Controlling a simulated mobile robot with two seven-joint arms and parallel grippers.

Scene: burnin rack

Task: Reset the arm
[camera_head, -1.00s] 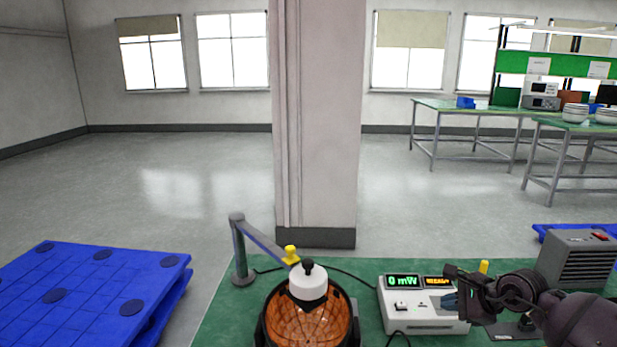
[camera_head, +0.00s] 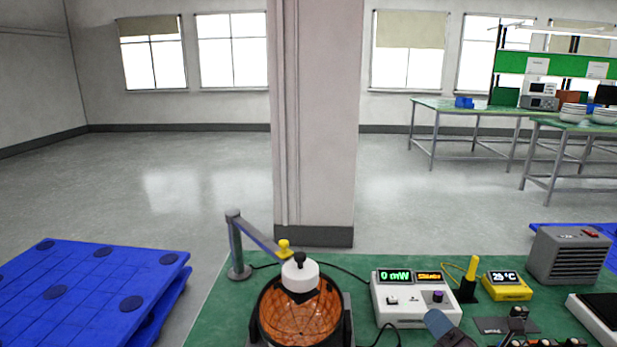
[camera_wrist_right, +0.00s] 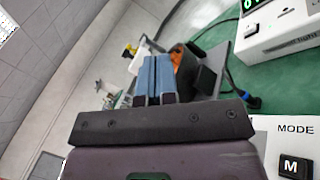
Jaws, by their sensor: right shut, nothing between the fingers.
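My right gripper (camera_head: 436,322) shows at the bottom of the head view, in front of the white meter box (camera_head: 400,306) with the green "0 mW" display. Its blue fingers also show in the right wrist view (camera_wrist_right: 154,70), closed together with nothing between them. Part of the right arm runs out of the bottom of the head view. I cannot tell whether the gripper touches anything. My left gripper is not in view.
The green bench holds an orange-lined sphere (camera_head: 301,318) with a white cap, a grey post (camera_head: 238,245), a yellow temperature display (camera_head: 506,286) and a grey vented box (camera_head: 568,256). A blue pallet (camera_head: 80,290) lies at left.

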